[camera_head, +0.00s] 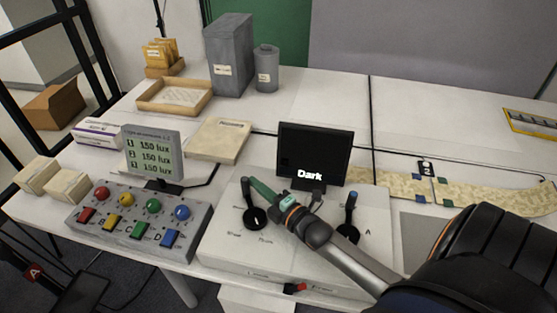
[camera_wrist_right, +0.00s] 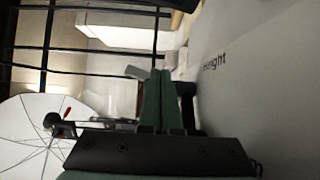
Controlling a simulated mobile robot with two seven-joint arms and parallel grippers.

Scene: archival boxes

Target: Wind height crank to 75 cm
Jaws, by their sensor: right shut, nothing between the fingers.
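A light control box (camera_head: 290,258) on the table carries two dark cranks. The left crank (camera_head: 256,218) has a round hub and an upright dark arm. The right crank (camera_head: 349,232) has a blue-topped handle. My right gripper (camera_head: 254,184) has green fingers, shut and empty, beside the top of the left crank; I cannot tell if they touch. In the right wrist view the shut fingers (camera_wrist_right: 160,98) point away beside a pale surface (camera_wrist_right: 255,85) with the word "Height". A dark upright part (camera_wrist_right: 187,100) stands right of them. My left gripper is out of view.
A black display (camera_head: 315,150) reading "Dark" stands behind the cranks. Left are a button panel (camera_head: 125,226), a lux display (camera_head: 153,154) and small boxes (camera_head: 68,185). A wooden tray (camera_head: 146,105) and grey boxes (camera_head: 229,55) stand behind. The back-right table is mostly clear.

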